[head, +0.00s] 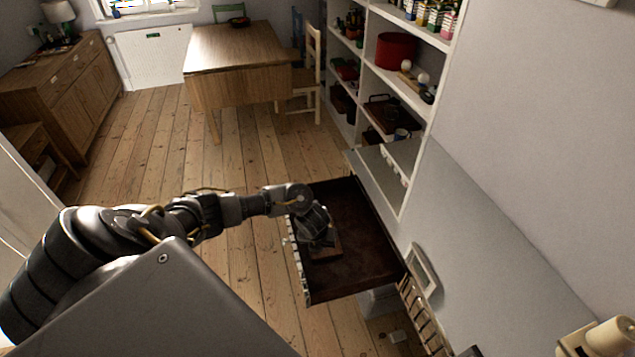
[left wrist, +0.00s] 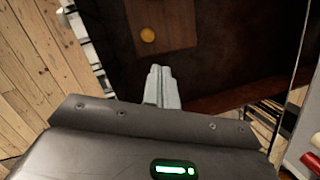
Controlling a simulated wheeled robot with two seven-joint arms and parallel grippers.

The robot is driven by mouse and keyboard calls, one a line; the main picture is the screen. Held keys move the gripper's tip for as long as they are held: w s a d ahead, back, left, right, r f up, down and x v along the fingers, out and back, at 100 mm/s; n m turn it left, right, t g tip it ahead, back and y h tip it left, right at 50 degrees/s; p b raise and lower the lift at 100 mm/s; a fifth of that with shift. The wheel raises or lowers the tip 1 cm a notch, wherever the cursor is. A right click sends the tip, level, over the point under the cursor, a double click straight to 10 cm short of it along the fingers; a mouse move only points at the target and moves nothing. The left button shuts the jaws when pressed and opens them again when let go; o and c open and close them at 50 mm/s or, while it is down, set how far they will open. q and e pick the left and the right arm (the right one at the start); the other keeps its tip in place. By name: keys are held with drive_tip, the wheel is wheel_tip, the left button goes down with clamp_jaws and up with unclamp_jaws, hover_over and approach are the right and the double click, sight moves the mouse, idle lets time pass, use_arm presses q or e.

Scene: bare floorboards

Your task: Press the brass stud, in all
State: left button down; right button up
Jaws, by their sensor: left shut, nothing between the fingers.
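The brass stud (left wrist: 148,34) is a small round yellow disc on a reddish-brown wooden block (left wrist: 180,22). The block lies in the open dark drawer (head: 365,245), and its edge shows in the head view (head: 333,254) under my left gripper. My left gripper (left wrist: 162,70) is shut and empty. In the left wrist view its tips are over the block's near side, just below and right of the stud, apart from it. I cannot tell their height above the block. The stud cannot be made out in the head view. My right gripper is not in view.
The drawer walls surround the block, with a pale front (head: 297,262) on the left. A white shelf unit (head: 415,100) stands behind the drawer, and a grey-white surface (head: 490,240) lies to its right. The floorboards (head: 235,262) left of the drawer are clear.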

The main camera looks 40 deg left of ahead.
use_arm(q)
drive_tip(key=a, duration=0.1)
drive_tip(key=a+m, duration=0.1)
drive_tip(key=shift+w+a+r, duration=0.15)
drive_tip(key=shift+a+r, duration=0.15)
drive_tip(key=shift+r, duration=0.1)
drive_tip(key=shift+f, duration=0.1)
drive_tip(key=shift+b+x, duration=0.8)
drive_tip(key=shift+b, duration=0.1)
drive_tip(key=b+x, duration=0.5)
drive_tip(key=shift+f, duration=0.15)
